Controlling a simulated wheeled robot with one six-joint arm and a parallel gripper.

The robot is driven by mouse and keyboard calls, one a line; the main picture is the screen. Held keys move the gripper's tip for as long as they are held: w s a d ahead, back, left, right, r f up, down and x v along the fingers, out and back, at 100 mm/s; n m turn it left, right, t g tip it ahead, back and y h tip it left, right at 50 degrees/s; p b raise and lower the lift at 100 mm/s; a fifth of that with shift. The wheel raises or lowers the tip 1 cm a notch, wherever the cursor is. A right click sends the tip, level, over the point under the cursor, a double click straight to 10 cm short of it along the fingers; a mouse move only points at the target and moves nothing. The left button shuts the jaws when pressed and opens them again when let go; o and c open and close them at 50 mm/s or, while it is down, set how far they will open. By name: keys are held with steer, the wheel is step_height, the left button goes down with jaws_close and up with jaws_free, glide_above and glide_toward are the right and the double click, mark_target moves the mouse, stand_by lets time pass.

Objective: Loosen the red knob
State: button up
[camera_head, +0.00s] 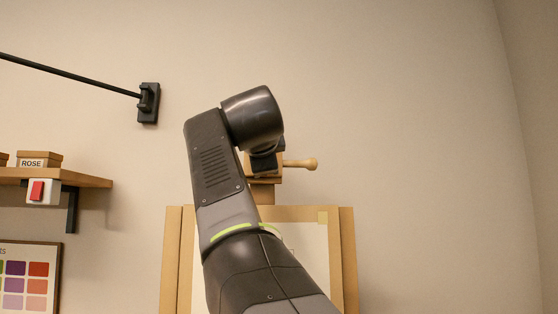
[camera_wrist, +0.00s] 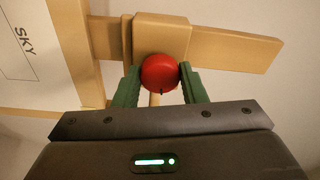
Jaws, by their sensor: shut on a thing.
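The red knob (camera_wrist: 159,73) is round and sits on a tan wooden block in the wrist view. My gripper (camera_wrist: 158,82) has its two green fingers on either side of the knob, shut on it. A small dark mark shows at the knob's lower edge. The wooden block (camera_wrist: 176,32) is fitted around a horizontal wooden bar (camera_wrist: 235,45). In the head view my arm hides the knob and most of my gripper. Part of the block and a wooden handle (camera_head: 300,163) show to the right of my wrist.
A wooden easel frame (camera_head: 349,260) stands behind my arm. A board marked SKY (camera_wrist: 22,45) is at the left in the wrist view. A shelf (camera_head: 90,180) with a ROSE box (camera_head: 38,160), a red switch (camera_head: 37,191) and a colour chart (camera_head: 28,275) are at the left. The right wall area is clear.

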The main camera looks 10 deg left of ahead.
steer(key=shift+m, duration=0.4)
steer(key=shift+r, duration=0.1)
steer(key=o, duration=1)
steer(key=shift+s, duration=0.1)
steer(key=s, duration=0.4)
steer(key=s+d+b, duration=0.1)
steer(key=s, duration=0.4)
steer(key=s+r+b, duration=0.1)
steer(key=s, duration=0.3)
steer(key=shift+s+d+r, duration=0.1)
steer(key=shift+s+d, duration=0.1)
steer(key=shift+s, duration=0.05)
steer(key=shift+w+a+f+p, duration=0.2)
steer(key=shift+w+p, duration=0.1)
steer(key=shift+w, duration=2)
steer(key=shift+w+a+f+p, duration=0.25)
steer(key=shift+w+p, duration=0.1)
steer(key=shift+w, duration=1.95)
steer(key=shift+w+a+f+p, duration=0.2)
steer(key=shift+w+p, duration=0.1)
steer(key=shift+w, duration=2)
steer(key=shift+s, duration=0.15)
